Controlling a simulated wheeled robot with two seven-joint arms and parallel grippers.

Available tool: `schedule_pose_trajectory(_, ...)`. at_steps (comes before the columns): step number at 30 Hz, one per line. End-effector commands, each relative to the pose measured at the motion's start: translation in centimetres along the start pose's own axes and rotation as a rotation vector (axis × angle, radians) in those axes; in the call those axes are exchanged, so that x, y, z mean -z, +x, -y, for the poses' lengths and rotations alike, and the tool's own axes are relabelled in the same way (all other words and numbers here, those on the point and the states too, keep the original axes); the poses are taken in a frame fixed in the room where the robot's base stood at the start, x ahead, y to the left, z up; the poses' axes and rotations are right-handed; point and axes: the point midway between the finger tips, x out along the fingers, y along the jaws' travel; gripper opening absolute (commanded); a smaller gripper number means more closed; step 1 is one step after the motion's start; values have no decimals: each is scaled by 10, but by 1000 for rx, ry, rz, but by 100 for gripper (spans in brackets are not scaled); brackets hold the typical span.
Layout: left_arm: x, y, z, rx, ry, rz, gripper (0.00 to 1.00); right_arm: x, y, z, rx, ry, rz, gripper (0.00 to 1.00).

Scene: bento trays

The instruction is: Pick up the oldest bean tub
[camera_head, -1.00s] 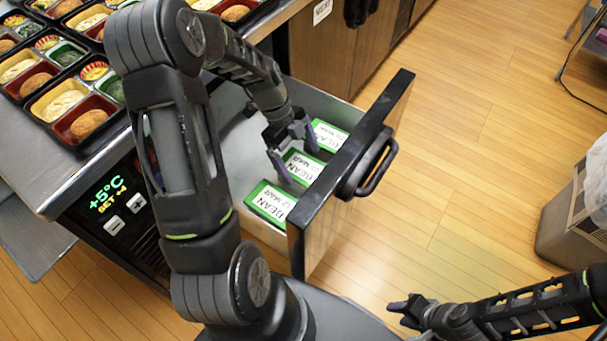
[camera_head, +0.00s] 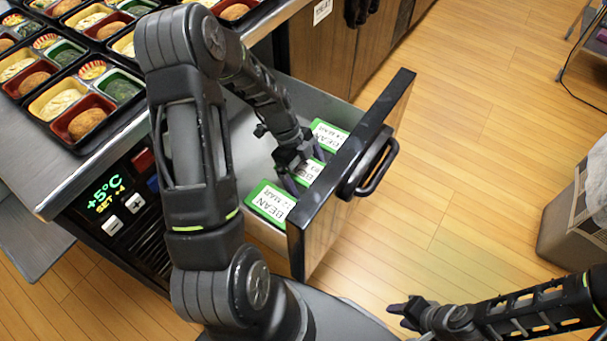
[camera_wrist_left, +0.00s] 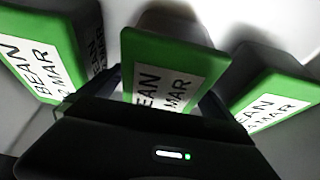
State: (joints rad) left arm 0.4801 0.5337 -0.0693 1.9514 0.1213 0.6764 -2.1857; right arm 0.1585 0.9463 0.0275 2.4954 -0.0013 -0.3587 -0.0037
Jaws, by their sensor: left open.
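Three bean tubs with green lids and white labels stand in a row in the open drawer. The near tub (camera_head: 270,203) has a label that seems to read BEAN 12 MAR. The middle tub (camera_head: 309,171) is partly covered by my left gripper (camera_head: 304,168), so its date is only partly visible. The far tub (camera_head: 328,135) has a BEAN label with a date too small to read surely. My left gripper is open, with its fingers on either side of the middle tub, which shows between them in the left wrist view (camera_wrist_left: 172,65). My right gripper (camera_head: 402,314) is away from the drawer, low right.
The drawer front (camera_head: 352,165) with its black handle (camera_head: 375,172) stands close beside the tubs. The steel counter (camera_head: 62,170) above the drawer holds several filled bento trays (camera_head: 50,110). A grey bin (camera_head: 568,225) stands at right on open wooden floor.

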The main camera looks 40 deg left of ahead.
Motion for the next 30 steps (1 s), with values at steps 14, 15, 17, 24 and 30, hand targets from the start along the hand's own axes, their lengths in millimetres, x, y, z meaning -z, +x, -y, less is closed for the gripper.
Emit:
schedule_pose_trajectory(14,0,-1,0,1,0,0,100,0,0,0,0,0,0,36)
schedule_pose_trajectory(15,0,-1,0,1,0,0,100,0,0,0,0,0,0,36)
schedule_pose_trajectory(17,0,-1,0,1,0,0,100,0,0,0,0,0,0,36)
schedule_pose_trajectory(24,-1,1,0,1,0,0,100,0,3,-1,0,0,0,36)
schedule_pose_trajectory(30,-1,3,0,1,0,0,100,0,6,-2,0,0,0,36)
